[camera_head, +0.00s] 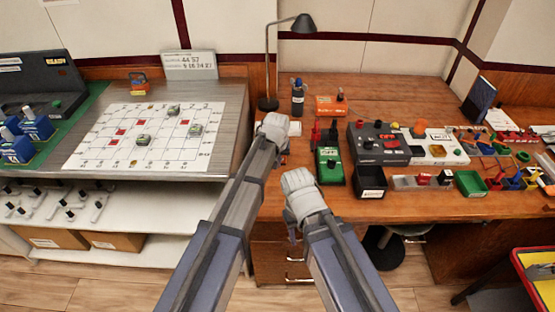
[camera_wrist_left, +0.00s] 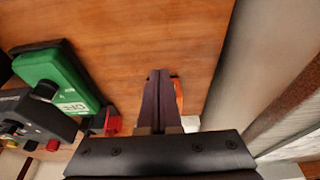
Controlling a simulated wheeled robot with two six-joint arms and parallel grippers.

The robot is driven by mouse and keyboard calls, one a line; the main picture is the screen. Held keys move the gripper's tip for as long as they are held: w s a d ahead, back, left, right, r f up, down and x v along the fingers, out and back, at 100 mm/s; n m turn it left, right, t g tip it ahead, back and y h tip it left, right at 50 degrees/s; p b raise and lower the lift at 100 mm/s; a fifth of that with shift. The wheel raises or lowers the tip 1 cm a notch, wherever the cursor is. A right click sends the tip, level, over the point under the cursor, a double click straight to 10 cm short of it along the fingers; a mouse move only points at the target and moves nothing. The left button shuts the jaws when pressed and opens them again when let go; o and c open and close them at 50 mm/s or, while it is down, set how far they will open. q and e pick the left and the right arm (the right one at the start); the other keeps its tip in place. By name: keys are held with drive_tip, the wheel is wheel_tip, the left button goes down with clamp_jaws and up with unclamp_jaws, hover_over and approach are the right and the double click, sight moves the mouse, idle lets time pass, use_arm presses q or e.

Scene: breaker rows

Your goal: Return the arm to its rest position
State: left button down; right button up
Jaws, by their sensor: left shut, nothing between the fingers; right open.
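My left arm reaches over the left part of the wooden desk (camera_head: 395,90), and its gripper (camera_head: 273,124) is near the desk's left edge. In the left wrist view my left gripper (camera_wrist_left: 159,78) has its two dark fingers together, with nothing between them, over bare wood. My right gripper (camera_head: 298,181) is lower and to the right, near the desk's front edge, left of the green box. It is open and holds nothing that I can see; its fingertips are mostly hidden behind the wrist.
A green box (camera_head: 329,166) with a black knob stands right of my grippers; it also shows in the left wrist view (camera_wrist_left: 58,80). A lamp (camera_head: 268,100) and a bottle (camera_head: 298,100) stand behind. A grid sheet (camera_head: 100,140) lies on the left bench.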

use_arm(q)
drive_tip(key=s+a+r+m+g+p, duration=0.1)
drive_tip(key=s+a+m+g, duration=0.1)
drive_tip(key=s, duration=1.2)
drive_tip(key=s+a+r+m+g+y+p, duration=0.1)
drive_tip(key=s+a+r+p, duration=0.1)
drive_tip(key=s, duration=1.2)
drive_tip(key=shift+a+r+m+g, duration=0.2)
drive_tip(key=shift+a+m+g, duration=0.15)
drive_tip(key=shift+m+g, duration=0.05)
